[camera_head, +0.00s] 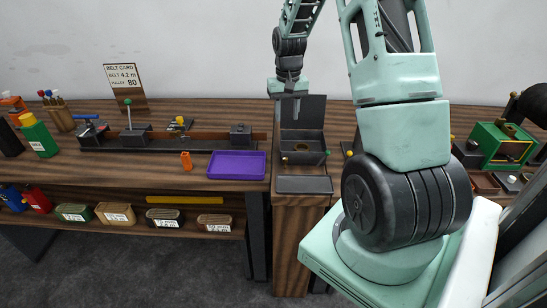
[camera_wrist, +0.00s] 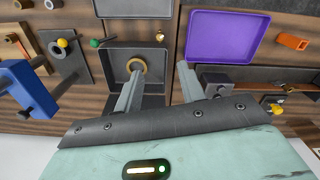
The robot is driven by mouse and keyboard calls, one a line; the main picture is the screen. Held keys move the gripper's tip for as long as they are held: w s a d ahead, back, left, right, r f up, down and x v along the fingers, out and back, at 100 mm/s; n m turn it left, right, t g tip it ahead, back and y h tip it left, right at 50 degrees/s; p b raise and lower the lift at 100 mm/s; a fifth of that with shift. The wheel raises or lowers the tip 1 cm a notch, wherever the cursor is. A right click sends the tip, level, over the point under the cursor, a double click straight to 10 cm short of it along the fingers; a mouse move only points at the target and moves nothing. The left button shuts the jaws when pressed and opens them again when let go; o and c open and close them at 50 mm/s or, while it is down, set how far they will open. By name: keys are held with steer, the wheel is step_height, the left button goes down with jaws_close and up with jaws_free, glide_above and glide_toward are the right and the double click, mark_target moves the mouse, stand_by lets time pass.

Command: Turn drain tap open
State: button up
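A dark square basin (camera_head: 302,158) with a raised back panel stands on the wooden bench; it also shows in the wrist view (camera_wrist: 118,53), with a brass ring (camera_wrist: 136,67) inside. A small green knob (camera_head: 327,153) sticks out at its right side; in the wrist view the knob (camera_wrist: 95,43) is left of the basin. A small brass fitting (camera_wrist: 160,36) sits at a basin corner in the wrist view. I cannot tell which of these is the drain tap. My gripper (camera_wrist: 158,80) is open and empty above the basin's back part, its fingers apart, not visibly touching anything.
A flat dark tray (camera_head: 304,184) lies in front of the basin. A purple tray (camera_head: 237,165) and an orange piece (camera_head: 186,161) are to the left. A green-framed machine (camera_head: 502,145) stands far right. My arm hides the bench right of the basin.

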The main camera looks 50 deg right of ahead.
mark_target(285, 158)
step_height(285, 158, down, 17)
steer(key=p, duration=0.4)
steer(key=shift+r+p, duration=0.2)
steer(key=shift+p, duration=0.15)
jaws_close()
